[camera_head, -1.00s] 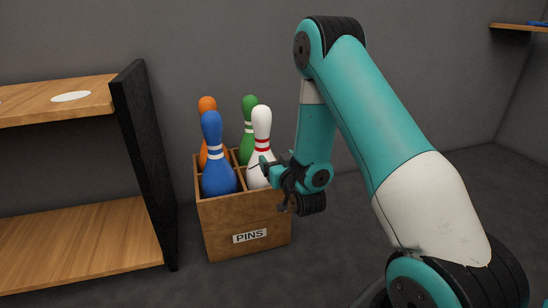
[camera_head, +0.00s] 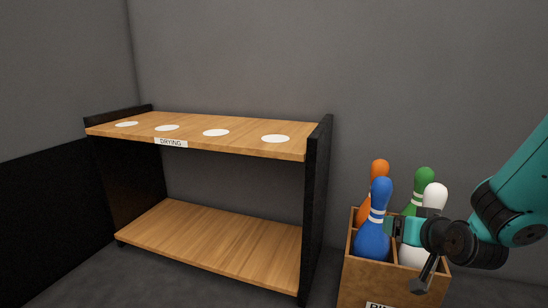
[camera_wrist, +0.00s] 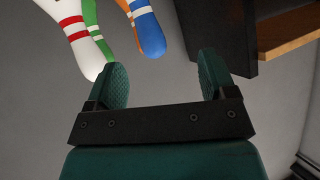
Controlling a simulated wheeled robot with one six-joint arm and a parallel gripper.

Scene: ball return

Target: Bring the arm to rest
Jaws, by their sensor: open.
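My gripper (camera_wrist: 163,82) is open and empty in the wrist view, with its two green fingertips apart and grey wall or floor between them. In the head view my gripper (camera_head: 392,227) is at the right, in front of the pins box, and hides part of the white pin and the box. The wooden pins box (camera_head: 357,277) holds a blue pin (camera_head: 373,240), an orange pin (camera_head: 380,169), a green pin (camera_head: 424,180) and a white pin (camera_head: 434,196), all upright. The white pin (camera_wrist: 82,48) also shows at the upper left of the wrist view.
A wooden shelf unit with black sides stands left of the box. Its top board (camera_head: 190,124), labelled DRYING, carries several white round spots and no pins. Its lower board (camera_head: 215,240) is empty. Grey walls stand behind.

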